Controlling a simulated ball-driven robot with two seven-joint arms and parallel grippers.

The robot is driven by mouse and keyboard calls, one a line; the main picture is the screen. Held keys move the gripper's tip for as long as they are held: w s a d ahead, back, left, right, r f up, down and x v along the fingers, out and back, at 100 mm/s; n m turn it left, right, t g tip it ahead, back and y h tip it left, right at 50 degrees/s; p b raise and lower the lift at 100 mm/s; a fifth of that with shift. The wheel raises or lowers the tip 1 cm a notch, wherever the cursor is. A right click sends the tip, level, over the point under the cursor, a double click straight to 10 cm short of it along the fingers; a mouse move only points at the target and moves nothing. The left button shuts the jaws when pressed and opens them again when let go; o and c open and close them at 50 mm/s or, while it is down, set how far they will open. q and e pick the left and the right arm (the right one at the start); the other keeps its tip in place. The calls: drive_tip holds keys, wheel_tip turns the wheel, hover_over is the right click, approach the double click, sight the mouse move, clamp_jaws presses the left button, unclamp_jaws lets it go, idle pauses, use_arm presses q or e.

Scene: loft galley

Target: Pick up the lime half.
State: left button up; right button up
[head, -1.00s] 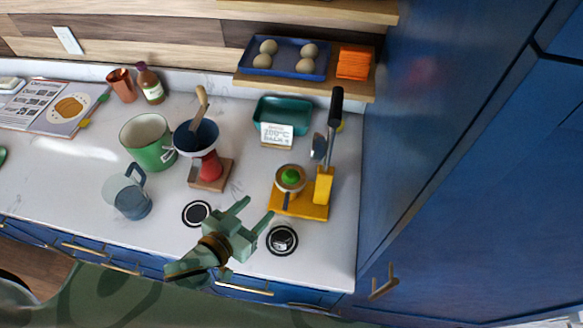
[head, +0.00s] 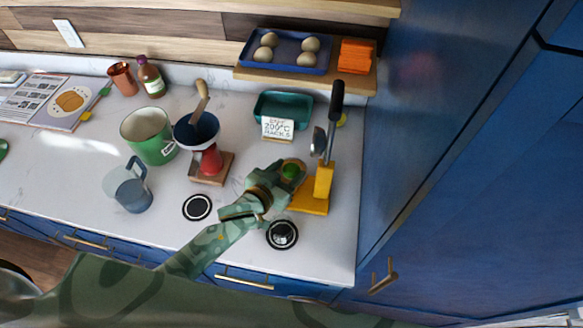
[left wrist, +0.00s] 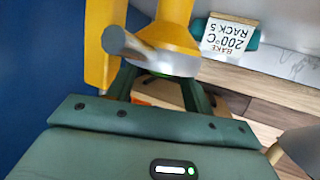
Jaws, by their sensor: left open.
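The lime half (head: 291,172) is a small green round piece sitting in the cup of a yellow hand press (head: 313,203). My left gripper (head: 284,170) has its jaws open around the lime half and cup, partly covering them in the head view. I cannot tell whether the fingers touch them. In the left wrist view, a sliver of green (left wrist: 160,74) shows between the open fingers, mostly hidden by the press's yellow and grey parts (left wrist: 172,38). The right gripper is not in view.
The press's upright lever (head: 335,110) rises just right of the gripper. A sign (head: 278,128) and teal dish (head: 285,106) stand behind. A red-based grinder (head: 211,162) and green pot (head: 147,137) are left. Tall blue cabinets (head: 450,150) close off the right side.

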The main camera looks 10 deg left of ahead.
use_arm(q)
drive_tip(key=shift+s, duration=0.1)
drive_tip(key=c, duration=0.7)
drive_tip(key=shift+c, duration=0.2)
